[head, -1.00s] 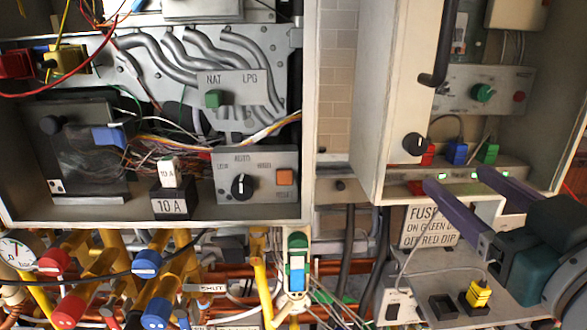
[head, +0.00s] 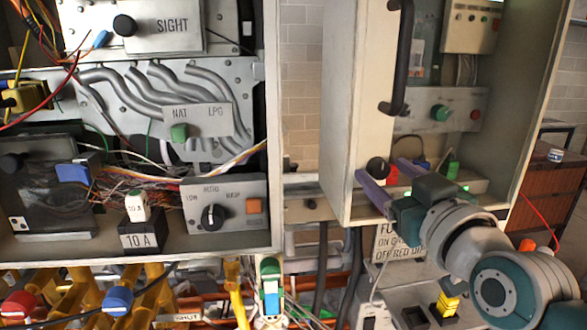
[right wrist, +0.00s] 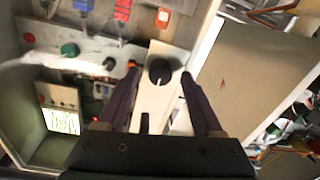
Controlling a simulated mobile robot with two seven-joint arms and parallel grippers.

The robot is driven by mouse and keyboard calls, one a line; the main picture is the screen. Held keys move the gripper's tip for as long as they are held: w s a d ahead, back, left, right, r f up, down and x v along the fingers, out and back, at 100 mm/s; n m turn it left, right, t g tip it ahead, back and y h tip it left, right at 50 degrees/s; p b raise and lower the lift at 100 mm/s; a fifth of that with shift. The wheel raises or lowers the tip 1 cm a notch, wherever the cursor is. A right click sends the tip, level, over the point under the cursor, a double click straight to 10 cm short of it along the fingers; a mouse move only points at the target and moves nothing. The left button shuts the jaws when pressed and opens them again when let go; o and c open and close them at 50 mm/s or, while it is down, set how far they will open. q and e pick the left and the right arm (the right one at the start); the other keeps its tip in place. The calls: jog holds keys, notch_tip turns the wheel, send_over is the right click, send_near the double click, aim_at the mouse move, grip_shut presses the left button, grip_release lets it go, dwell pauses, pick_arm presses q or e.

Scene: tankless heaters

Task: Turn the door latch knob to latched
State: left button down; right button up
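The door latch knob (head: 377,167) is a round black knob on the cream front edge of the right-hand cabinet. In the right wrist view the knob (right wrist: 159,71) has a pale pointer line and sits on a pale strip. My right gripper (head: 381,171) is open, its two purple fingers at the knob. In the right wrist view the fingers of this gripper (right wrist: 160,75) stand on either side of the knob, with visible gaps. I cannot tell how far the tips reach along its depth. My left gripper is not in view.
A black door handle (head: 400,60) hangs above the knob. A panel with a green knob (head: 441,113) is inside the right cabinet. The open left cabinet (head: 262,225) holds wiring and switches. A yellow switch (head: 446,304) is below my right arm.

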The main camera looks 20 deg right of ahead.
grip_shut()
dwell(0.3)
jog(key=shift+m, duration=0.3)
jog(key=m, duration=0.3)
jog(key=shift+m, duration=0.3)
jog(key=m, duration=0.4)
jog(key=shift+f+m, duration=0.1)
jog(key=shift+m, duration=0.2)
jog(key=m, duration=0.5)
jog(key=shift+m+h, duration=0.3)
jog(key=shift+f+m+b, duration=0.1)
jog(key=shift+m+b, duration=0.3)
jog(key=shift+m, duration=1.6)
jog(key=shift+h, duration=0.3)
